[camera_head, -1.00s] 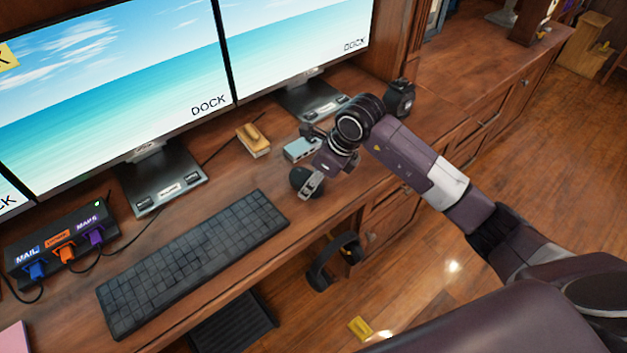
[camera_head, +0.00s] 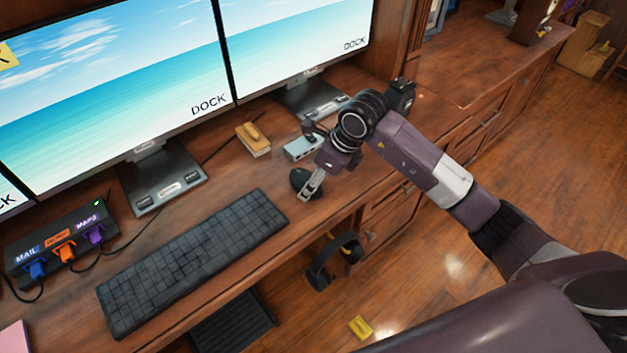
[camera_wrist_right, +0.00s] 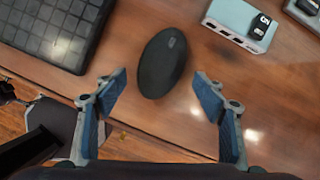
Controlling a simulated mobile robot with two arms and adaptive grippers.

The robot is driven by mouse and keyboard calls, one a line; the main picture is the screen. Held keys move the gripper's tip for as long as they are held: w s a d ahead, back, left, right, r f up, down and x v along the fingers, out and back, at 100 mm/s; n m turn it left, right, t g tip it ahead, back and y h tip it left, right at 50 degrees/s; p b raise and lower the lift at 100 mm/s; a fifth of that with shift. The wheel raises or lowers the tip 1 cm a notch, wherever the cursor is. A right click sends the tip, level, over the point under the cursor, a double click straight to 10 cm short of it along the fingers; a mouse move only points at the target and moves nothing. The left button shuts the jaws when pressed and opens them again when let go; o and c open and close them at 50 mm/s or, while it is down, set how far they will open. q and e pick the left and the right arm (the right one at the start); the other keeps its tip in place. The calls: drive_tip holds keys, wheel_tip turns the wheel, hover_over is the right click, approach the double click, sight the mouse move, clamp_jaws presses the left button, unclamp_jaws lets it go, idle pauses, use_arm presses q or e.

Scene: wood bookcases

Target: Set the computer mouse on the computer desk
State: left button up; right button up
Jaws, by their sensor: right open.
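The black computer mouse (camera_head: 303,180) rests on the wooden computer desk (camera_head: 228,178), right of the keyboard. It shows whole in the right wrist view (camera_wrist_right: 163,62), lying flat on the desk top (camera_wrist_right: 125,88). My right gripper (camera_head: 311,186) is at the mouse, partly covering it in the head view. In the wrist view its two blue-padded fingers (camera_wrist_right: 160,88) are spread wide, with the mouse ahead of and between their tips and a gap on each side. Nothing is held. My left gripper is not in view.
The dark keyboard (camera_head: 195,260) lies left of the mouse. Monitor stands (camera_head: 163,180) are at the back. Headphones (camera_head: 335,262) hang below the desk's front edge. Bare desk surrounds the mouse.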

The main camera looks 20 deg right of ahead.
drive_tip(key=v, duration=1)
drive_tip(key=shift+r+b, duration=0.25)
drive_tip(key=shift+b, duration=0.05)
